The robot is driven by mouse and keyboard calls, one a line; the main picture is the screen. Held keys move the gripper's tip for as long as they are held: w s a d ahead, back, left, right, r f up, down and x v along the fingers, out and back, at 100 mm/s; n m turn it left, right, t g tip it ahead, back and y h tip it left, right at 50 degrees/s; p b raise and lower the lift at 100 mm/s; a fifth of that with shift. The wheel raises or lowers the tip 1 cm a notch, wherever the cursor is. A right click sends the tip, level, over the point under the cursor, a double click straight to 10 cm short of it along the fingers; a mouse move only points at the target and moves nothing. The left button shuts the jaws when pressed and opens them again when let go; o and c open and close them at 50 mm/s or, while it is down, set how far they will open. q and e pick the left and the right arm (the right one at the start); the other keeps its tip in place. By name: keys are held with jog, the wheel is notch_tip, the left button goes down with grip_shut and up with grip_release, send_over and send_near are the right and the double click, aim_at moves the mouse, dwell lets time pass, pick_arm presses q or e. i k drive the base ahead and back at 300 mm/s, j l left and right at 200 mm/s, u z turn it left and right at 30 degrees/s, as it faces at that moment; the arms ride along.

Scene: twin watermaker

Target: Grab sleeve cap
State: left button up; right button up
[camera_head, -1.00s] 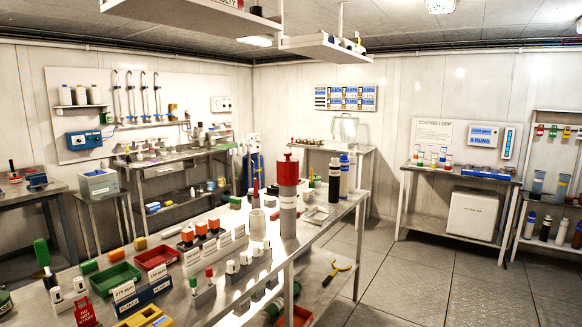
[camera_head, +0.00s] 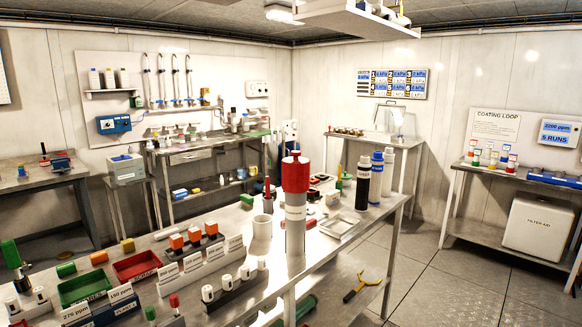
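A tall upright grey cylinder (camera_head: 296,228) with a pale label stands on the long steel workbench (camera_head: 335,250). A red cap (camera_head: 295,174) with a small knob sits on its top; this looks like the sleeve cap, though its label is too small to read. A short white open cylinder (camera_head: 262,230) stands just left of it. Neither of my grippers shows in this view.
A white tray (camera_head: 340,224) and black and blue-topped bottles (camera_head: 363,180) stand right of the capped cylinder. Green (camera_head: 86,287) and red (camera_head: 137,266) trays and labelled racks fill the bench's left. Floor is clear on the right.

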aim_at(296, 169)
jog(key=i+l+u, duration=0.3)
jog(key=i+l, duration=0.2)
jog(key=l, duration=0.15)
jog(key=i+l+u, duration=0.3)
jog(key=i+l, duration=0.15)
jog(key=l, duration=0.3)
jog(key=i+l+u, duration=0.15)
jog(key=l, duration=0.25)
